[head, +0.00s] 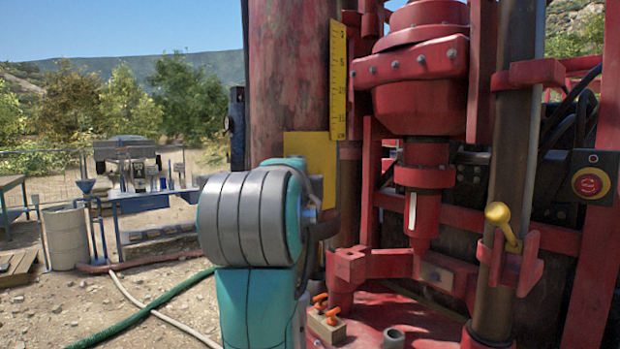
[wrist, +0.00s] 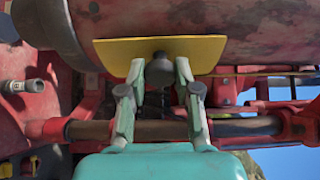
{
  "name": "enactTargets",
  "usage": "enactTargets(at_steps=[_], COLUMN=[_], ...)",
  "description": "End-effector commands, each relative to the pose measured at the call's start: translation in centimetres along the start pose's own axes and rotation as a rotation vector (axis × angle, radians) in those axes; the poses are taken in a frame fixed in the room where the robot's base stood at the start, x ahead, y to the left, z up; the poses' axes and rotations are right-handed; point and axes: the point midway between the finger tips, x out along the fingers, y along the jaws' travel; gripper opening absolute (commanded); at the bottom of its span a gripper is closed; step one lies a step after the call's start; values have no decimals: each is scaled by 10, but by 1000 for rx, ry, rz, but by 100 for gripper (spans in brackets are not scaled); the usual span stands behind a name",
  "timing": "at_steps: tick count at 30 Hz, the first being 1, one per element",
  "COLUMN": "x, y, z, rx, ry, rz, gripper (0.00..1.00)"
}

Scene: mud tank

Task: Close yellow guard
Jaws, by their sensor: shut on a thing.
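The yellow guard (head: 311,152) is a flat plate against the thick red column, partly hidden by my arm in the head view. In the wrist view the yellow guard (wrist: 112,54) spans the upper middle, with a dark round knob (wrist: 159,68) at its edge. My gripper (wrist: 160,72) has its two pale green fingers on either side of this knob and is shut on it. My gripper's fingers are hidden behind my teal and grey arm in the head view.
A yellow ruler (head: 338,80) runs up the red column (head: 287,70). To the right are the red drill head (head: 412,72), a brass-knobbed lever (head: 500,215) and a red stop button (head: 590,183). Orange-handled parts (head: 326,308) sit low near my arm.

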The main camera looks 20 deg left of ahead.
Motion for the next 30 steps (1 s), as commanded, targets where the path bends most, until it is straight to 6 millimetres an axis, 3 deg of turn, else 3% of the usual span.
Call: enactTargets(at_steps=[9,26,27,30], x=[9,12,12,12], y=[1,1,1,0], z=[13,14,14,14], rx=[-2,-1,-1,-1], ry=[120,152,152,152], rz=[3,1,1,1], gripper=[0,0,34,57])
